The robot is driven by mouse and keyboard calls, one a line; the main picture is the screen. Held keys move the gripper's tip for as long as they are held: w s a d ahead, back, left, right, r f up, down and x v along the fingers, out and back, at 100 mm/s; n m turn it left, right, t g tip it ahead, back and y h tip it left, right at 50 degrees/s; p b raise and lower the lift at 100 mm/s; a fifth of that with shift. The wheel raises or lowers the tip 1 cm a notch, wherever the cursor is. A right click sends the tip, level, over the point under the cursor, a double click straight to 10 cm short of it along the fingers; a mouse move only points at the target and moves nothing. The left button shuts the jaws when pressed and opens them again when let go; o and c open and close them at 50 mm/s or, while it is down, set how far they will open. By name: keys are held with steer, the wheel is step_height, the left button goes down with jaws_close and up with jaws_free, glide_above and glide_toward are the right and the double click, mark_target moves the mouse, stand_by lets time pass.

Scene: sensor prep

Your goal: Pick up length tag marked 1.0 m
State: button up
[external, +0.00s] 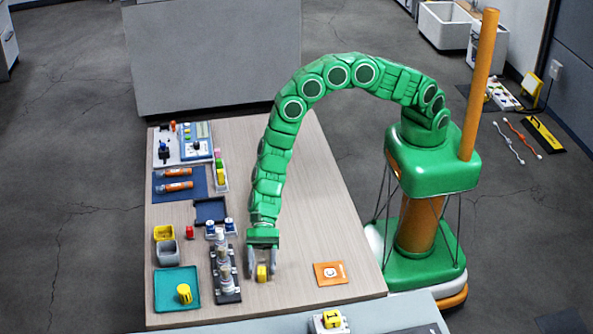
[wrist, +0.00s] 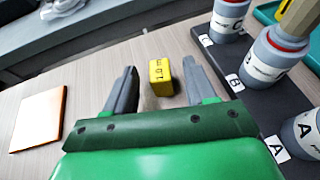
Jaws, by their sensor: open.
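The length tag marked 1.0 m (wrist: 161,77) is a small yellow block with black lettering, standing on the wooden table. In the external view the yellow tag (external: 262,273) shows between the fingers of my gripper (external: 261,274). In the wrist view my gripper (wrist: 158,88) is open, with one grey finger on each side of the tag. A gap shows on both sides of the tag, wider on the left. Whether the fingertips reach the table is hard to tell.
A dark rack (wrist: 252,98) with bottles labelled A, B and C stands close right of my gripper. An orange square card (external: 330,273) lies to the right in the external view. A teal tray (external: 162,299) with a yellow piece (external: 184,293) sits at the left.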

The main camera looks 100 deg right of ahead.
steer(key=shift+w+a+f, duration=0.1)
steer(key=shift+a+f, duration=0.1)
steer(key=shift+a, duration=0.35)
steer(key=shift+c, duration=0.4)
jaws_close()
steer(key=shift+r, duration=0.15)
